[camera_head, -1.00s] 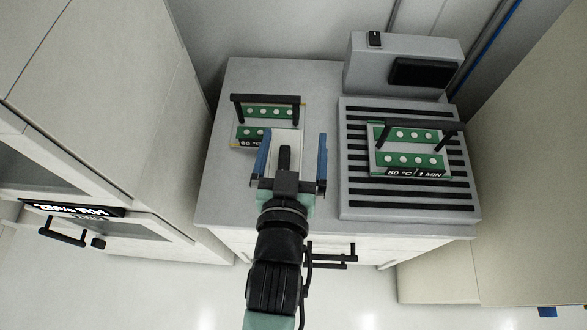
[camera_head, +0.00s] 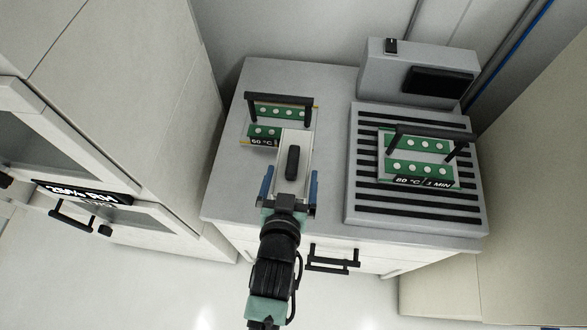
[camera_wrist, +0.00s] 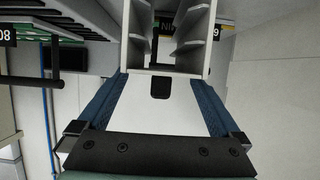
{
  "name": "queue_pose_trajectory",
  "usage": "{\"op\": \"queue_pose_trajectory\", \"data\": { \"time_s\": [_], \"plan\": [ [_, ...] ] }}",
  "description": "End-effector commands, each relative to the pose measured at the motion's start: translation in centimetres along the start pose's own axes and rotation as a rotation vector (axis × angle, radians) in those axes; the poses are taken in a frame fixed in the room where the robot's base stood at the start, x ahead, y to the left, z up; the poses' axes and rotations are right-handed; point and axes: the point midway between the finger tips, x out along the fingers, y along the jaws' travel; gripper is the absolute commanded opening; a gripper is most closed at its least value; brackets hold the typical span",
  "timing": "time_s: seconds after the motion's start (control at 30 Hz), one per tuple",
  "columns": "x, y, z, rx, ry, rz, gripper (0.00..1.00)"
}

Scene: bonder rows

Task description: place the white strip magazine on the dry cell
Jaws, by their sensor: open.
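The white strip magazine (camera_head: 297,141) shows above the counter in front of the left green strip carrier, with a black grip on top. In the wrist view its white body with side shelves (camera_wrist: 196,25) reaches in between my fingers. My gripper (camera_head: 291,174) is open, with blue fingers on either side of the magazine's near end; in the wrist view the fingers (camera_wrist: 160,100) flank its white face. I cannot tell whether the fingers touch it. No place is clearly marked as the dry cell; a cabinet (camera_head: 120,222) at the left bears a label that seems to read 25% RH.
The left green strip carrier (camera_head: 262,131) has a black handle and a 60 °C label. At the right, another green carrier (camera_head: 420,169) lies on a slatted hotplate (camera_head: 362,207) labelled 80 °C. A grey box (camera_head: 420,58) stands behind. The counter's front left (camera_head: 232,190) is clear.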

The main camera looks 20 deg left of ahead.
Motion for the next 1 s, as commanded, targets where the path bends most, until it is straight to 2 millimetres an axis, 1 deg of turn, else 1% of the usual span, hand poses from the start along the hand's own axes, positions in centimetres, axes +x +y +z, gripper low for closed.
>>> {"op": "queue_pose_trajectory", "data": {
  "time_s": [0.13,0.43,0.57,0.77,0.8,0.83,0.97,1.0],
  "plan": [
    [1.1,-0.1,-0.1,0.001,0.000,0.000,1.00],
    [4.6,-0.1,0.1,0.000,0.001,0.000,1.00],
    [5.2,-0.2,0.1,0.000,0.001,0.000,1.00],
    [5.2,-0.2,0.2,0.000,0.000,-0.001,1.00],
    [5.2,-0.2,0.2,0.000,0.000,0.000,0.98],
    [5.2,-0.2,0.2,0.000,0.000,0.000,0.93],
    [5.2,-0.2,0.2,0.000,0.000,0.000,0.69],
    [5.2,-0.2,0.2,0.000,0.000,0.000,0.62]
  ]
}}
